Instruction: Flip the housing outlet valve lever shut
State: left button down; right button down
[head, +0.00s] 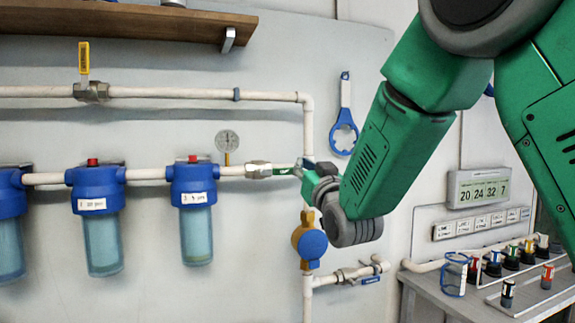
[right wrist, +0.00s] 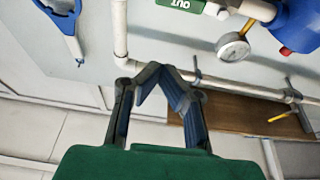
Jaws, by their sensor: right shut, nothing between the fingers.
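The housing outlet valve (head: 258,170) is a metal body on the middle pipe, right of the last blue filter housing. Its green lever (head: 284,171) lies along the pipe, pointing right. In the right wrist view the green lever (right wrist: 180,4) shows at the top edge, with "OUT" lettering upside down. My right gripper (head: 302,167) is shut and empty at the lever's right end; I cannot tell whether it touches. Its fingers (right wrist: 166,75) meet below the lever in the wrist view. Part of the pipe elbow is hidden behind the gripper. My left gripper is out of view.
Blue filter housings (head: 194,185) and a gauge (head: 228,141) are to the left. A yellow-handled valve (head: 84,62) is on the upper pipe. A blue-and-yellow device (head: 309,241) and a lower valve (head: 352,274) are below. A blue wrench (head: 344,120) hangs above.

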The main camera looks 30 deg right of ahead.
jog(key=a, duration=0.1)
notch_tip(320, 180, up, 3)
jog(key=p, duration=0.3)
send_over(282, 172)
jog(key=s+d, duration=0.1)
jog(key=s, duration=0.1)
jog(key=shift+w+a+f, duration=0.15)
jog(key=shift+w+f, duration=0.05)
jog(key=shift+f, duration=0.4)
jog(key=shift+w+a+f, duration=0.1)
jog(key=shift+w+f, duration=0.05)
jog(key=shift+f, duration=0.45)
jog(key=shift+w+a+f, duration=0.15)
jog(key=shift+w+f, duration=0.05)
jog(key=shift+f, duration=0.4)
